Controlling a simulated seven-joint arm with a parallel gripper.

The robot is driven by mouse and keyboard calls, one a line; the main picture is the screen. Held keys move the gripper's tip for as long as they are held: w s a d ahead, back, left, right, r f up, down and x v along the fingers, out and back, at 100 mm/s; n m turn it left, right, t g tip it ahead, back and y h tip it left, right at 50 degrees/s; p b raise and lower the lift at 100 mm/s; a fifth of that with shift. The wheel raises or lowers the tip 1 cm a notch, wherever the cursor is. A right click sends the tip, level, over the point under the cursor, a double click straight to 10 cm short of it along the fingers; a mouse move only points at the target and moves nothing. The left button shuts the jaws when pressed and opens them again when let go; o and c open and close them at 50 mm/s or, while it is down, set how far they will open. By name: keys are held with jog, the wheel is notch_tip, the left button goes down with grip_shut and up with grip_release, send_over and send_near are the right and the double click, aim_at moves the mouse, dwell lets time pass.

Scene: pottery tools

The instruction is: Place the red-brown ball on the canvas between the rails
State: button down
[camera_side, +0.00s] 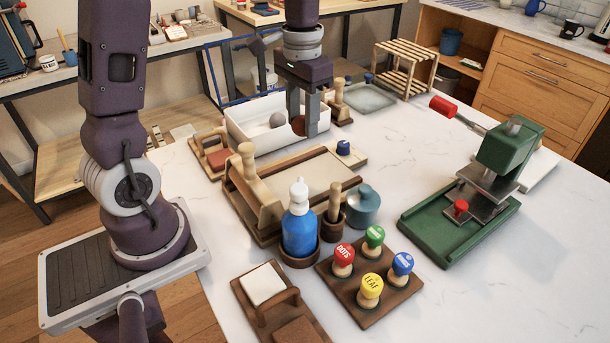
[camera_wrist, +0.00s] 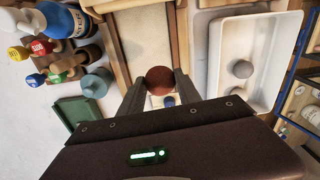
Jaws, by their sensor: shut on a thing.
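My gripper (camera_side: 304,124) is shut on the red-brown ball (camera_side: 298,126), which shows between the fingers. The ball also shows between the fingertips in the wrist view (camera_wrist: 159,80). In the side view, the gripper and ball appear in front of the white tub, behind the canvas. The pale canvas (camera_side: 304,172) lies flat between wooden rails on a board. In the wrist view the canvas (camera_wrist: 146,36) extends above the ball, and the gripper hides part of the board.
A white tub (camera_side: 249,139) behind the board holds a grey ball (camera_side: 277,120). A blue bottle (camera_side: 299,224), tool pot and several coloured stamps (camera_side: 370,288) stand in front. A green press (camera_side: 480,190) is at right. The table between board and press is mostly clear.

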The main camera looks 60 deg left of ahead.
aim_at(307, 180)
jog(key=d, duration=0.1)
jog(key=d+f+m, duration=0.1)
jog(key=shift+s+d, duration=0.35)
notch_tip(307, 180, down, 9)
jog(key=c, duration=0.9)
grip_release()
jog(key=shift+f, duration=0.1)
jog(key=shift+o, duration=0.3)
